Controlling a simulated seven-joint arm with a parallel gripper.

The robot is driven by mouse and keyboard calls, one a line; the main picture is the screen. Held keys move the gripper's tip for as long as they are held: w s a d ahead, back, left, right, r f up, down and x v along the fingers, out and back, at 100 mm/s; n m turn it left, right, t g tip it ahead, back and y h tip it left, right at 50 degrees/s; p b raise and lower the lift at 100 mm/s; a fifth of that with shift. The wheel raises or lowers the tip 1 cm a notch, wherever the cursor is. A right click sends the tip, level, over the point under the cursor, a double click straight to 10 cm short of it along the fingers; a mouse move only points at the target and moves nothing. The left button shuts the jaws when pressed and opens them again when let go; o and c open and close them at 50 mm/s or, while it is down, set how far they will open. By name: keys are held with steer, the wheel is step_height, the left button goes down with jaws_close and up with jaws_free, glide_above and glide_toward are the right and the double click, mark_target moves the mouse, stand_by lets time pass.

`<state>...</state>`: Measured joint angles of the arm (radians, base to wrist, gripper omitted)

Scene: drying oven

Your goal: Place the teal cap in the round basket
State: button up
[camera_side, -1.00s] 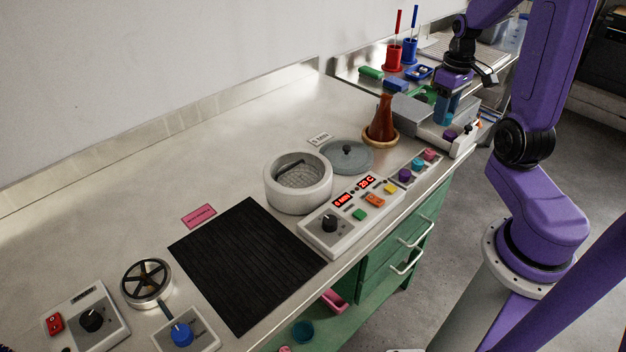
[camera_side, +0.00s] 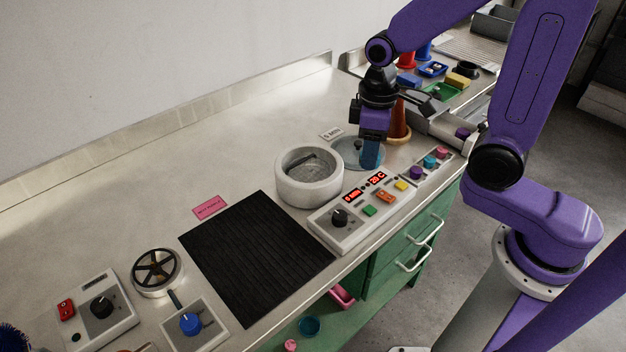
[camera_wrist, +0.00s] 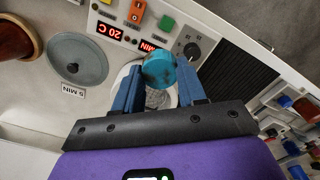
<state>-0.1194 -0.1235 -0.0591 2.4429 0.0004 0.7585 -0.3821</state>
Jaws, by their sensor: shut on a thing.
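The teal cap (camera_wrist: 160,68) is between the blue fingertips of my gripper (camera_wrist: 158,82) in the wrist view. The gripper is shut on it. In the side view my gripper (camera_side: 370,164) points down above the grey lid, to the right of the white round pot; I cannot make out the cap there. The round basket (camera_side: 309,170) is a mesh lining inside the open white pot (camera_side: 309,194). In the wrist view part of the mesh (camera_wrist: 156,99) shows just beyond the cap, partly hidden by the cap and fingers.
The grey lid (camera_wrist: 77,60) lies on the bench beside the pot. A control panel (camera_side: 352,219) with red displays stands in front of the pot. A brown flask (camera_side: 400,122) stands behind the gripper. A black mat (camera_side: 255,256) lies left of the panel.

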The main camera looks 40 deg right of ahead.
steer(key=w+a+f, duration=0.1)
steer(key=w+f, duration=0.2)
steer(key=w, duration=0.1)
steer(key=w+a+f, duration=0.1)
steer(key=w+f, duration=0.2)
steer(key=w, duration=0.1)
steer(key=w+f, duration=0.3)
steer(key=w, duration=0.2)
steer(key=shift+a, duration=0.4)
steer(key=shift+w+f, duration=0.25)
steer(key=shift+f, duration=1.7)
steer(key=shift+f, duration=0.15)
steer(key=o, duration=0.7)
